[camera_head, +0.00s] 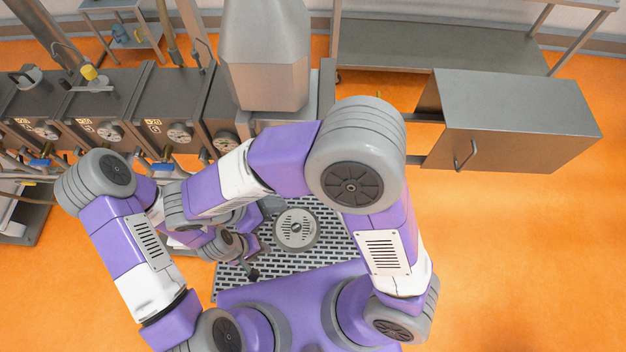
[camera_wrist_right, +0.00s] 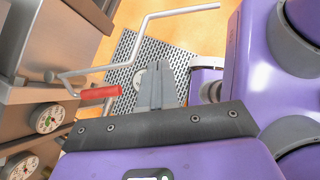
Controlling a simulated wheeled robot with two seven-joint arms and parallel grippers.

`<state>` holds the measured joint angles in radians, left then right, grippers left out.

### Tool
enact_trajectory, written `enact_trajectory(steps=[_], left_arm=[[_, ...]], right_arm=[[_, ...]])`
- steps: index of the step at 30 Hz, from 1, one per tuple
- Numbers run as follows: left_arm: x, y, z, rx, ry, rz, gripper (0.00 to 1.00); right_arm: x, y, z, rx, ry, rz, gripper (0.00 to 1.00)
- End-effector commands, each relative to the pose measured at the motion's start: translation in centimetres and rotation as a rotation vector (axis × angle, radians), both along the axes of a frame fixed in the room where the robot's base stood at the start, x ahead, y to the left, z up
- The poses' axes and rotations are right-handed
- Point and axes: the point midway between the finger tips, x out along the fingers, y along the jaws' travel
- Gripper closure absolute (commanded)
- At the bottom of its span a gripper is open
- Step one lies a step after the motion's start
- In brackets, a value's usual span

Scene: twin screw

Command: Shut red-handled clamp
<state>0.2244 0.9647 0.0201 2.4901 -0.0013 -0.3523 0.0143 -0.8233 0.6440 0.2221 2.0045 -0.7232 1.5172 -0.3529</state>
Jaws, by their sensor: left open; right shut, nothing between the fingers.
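The red handle (camera_wrist_right: 100,93) of the clamp shows in the right wrist view, just left of my right fingers and beside a dark metal housing. I cannot tell whether the clamp is open or shut. My right gripper (camera_wrist_right: 155,84) is shut and empty, its fingers together with a small gap in the picture to the handle. In the head view my arms hide the handle and the right gripper's fingers. My left gripper (camera_head: 251,270) is open, low over the perforated floor plate, small and partly hidden by its own wrist.
A bent metal rod (camera_wrist_right: 100,70) runs close above the red handle. Dial gauges (camera_wrist_right: 49,118) line the housing at left. A row of metal barrel sections (camera_head: 120,95) stands at the back left. A metal cabinet (camera_head: 515,115) is at right. The orange floor at right is free.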

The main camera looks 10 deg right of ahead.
Motion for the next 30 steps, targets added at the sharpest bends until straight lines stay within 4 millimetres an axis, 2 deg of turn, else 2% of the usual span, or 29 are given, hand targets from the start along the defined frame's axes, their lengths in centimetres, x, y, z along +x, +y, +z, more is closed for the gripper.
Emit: enact_trajectory(steps=[9, 14, 27, 30], left_arm=[[0.0, 0.0, 0.0, 0.000, 0.001, 0.001, 0.57], [0.0, 0.0, 0.1, 0.000, 0.000, 0.001, 0.57], [0.0, 0.0, 0.2, 0.000, 0.000, 0.001, 0.57], [0.0, 0.0, 0.7, 0.000, 0.001, 0.001, 0.57]], right_arm=[[0.0, -0.1, -0.1, 0.001, 0.001, -0.002, 1.00], [0.2, -1.0, -1.1, -0.002, 0.003, -0.005, 1.00], [1.6, -6.7, -7.9, -0.003, 0.006, -0.004, 1.00], [2.0, -8.3, -7.9, 0.000, 0.003, -0.005, 1.00]])
